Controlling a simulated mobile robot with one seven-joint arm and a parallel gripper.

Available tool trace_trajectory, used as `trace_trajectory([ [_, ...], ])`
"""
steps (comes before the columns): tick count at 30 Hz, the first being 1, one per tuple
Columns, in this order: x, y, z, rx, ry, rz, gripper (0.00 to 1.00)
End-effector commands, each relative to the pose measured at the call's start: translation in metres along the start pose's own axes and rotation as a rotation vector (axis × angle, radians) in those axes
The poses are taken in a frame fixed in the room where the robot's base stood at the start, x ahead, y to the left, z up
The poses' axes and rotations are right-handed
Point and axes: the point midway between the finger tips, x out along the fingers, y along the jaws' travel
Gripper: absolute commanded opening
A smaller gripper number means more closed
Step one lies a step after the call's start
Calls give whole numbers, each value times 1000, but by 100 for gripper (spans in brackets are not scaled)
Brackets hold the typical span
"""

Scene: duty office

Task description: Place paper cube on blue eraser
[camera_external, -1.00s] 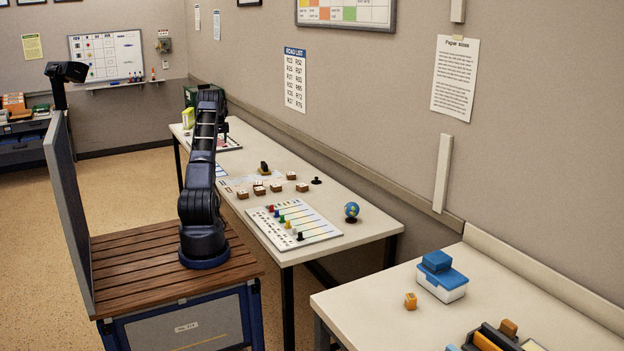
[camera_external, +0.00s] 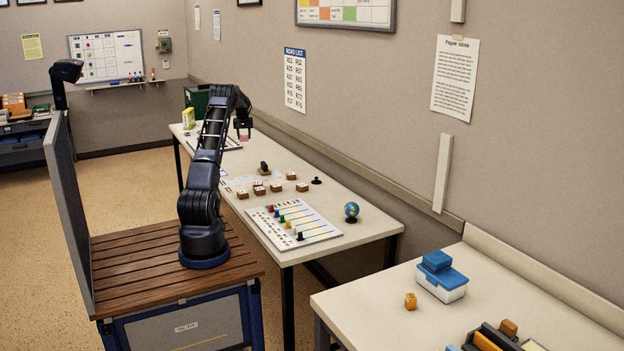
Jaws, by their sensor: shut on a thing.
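My gripper (camera_external: 243,129) is over the far part of the long table, pointing down. It is shut on a small pink block (camera_external: 244,138), which seems to be the paper cube; the arm and distance hide its details. The pink block appears held above the table. A blue block (camera_external: 437,260) lies on the blue lid of a white box (camera_external: 441,288) on the near right table, far from my gripper. I cannot tell for sure whether this block is the blue eraser.
The long table (camera_external: 352,187) holds several brown blocks (camera_external: 275,187), a board with coloured pawns (camera_external: 295,226) and a small globe (camera_external: 351,210). A small orange object (camera_external: 410,301) stands beside the white box. Dark holders (camera_external: 490,338) are at the near right table's front.

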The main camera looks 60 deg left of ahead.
Motion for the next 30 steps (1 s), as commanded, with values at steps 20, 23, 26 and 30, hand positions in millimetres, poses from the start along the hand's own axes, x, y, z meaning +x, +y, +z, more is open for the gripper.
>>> trace_trajectory([
  [20,-31,277,114,330,0,103,24],
  [23,-37,313,138,379,-2,118,24],
  [26,-44,348,163,428,-2,134,24],
  [30,-55,396,201,499,-2,156,24],
])
